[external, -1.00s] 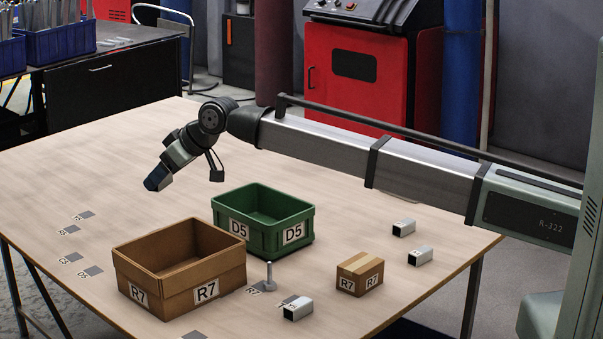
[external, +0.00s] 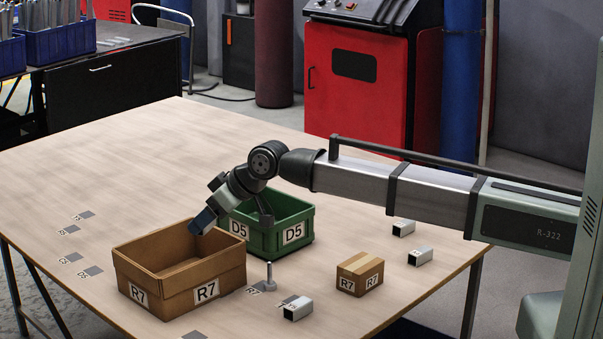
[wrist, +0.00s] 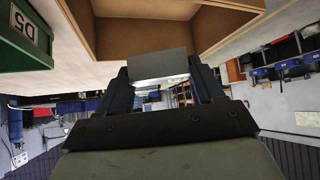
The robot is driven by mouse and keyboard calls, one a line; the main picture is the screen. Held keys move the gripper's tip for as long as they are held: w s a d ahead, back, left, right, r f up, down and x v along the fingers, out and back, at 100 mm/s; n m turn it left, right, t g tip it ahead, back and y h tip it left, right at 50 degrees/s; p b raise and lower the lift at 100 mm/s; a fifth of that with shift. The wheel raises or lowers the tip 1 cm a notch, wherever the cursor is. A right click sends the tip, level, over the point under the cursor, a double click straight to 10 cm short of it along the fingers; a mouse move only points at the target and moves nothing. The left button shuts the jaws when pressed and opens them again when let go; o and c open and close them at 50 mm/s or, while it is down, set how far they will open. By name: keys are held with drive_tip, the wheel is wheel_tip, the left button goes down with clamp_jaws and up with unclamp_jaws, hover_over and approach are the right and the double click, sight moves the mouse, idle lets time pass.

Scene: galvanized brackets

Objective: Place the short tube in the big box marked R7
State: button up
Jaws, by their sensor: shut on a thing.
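My gripper (external: 201,222) points down and to the left in the external view, its fingertips at the back rim of the big brown open box marked R7 (external: 212,292). I cannot tell whether they are over its opening. In the wrist view, my gripper is shut on a short grey tube (wrist: 158,66), held between the dark fingers. The fingers hide this tube in the external view. The big box also shows in the wrist view (wrist: 130,38), just past the tube. Its visible inside looks empty.
The green box marked D5 (external: 265,238) stands beside the big box, under my wrist. A small closed carton marked R7 (external: 360,274), an upright bolt-like piece (external: 269,277) and loose tubes (external: 298,309), (external: 420,257), (external: 403,228) stand to the right. The table's left is clear.

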sight(204, 232)
drive_tip(key=shift+f, duration=0.55)
drive_tip(key=shift+c, duration=1.3)
wheel_tip(204, 232, down, 2)
drive_tip(key=shift+c, duration=0.8)
drive_tip(key=shift+f, duration=0.5)
drive_tip(key=shift+f, duration=0.6)
drive_tip(key=o, duration=1.6)
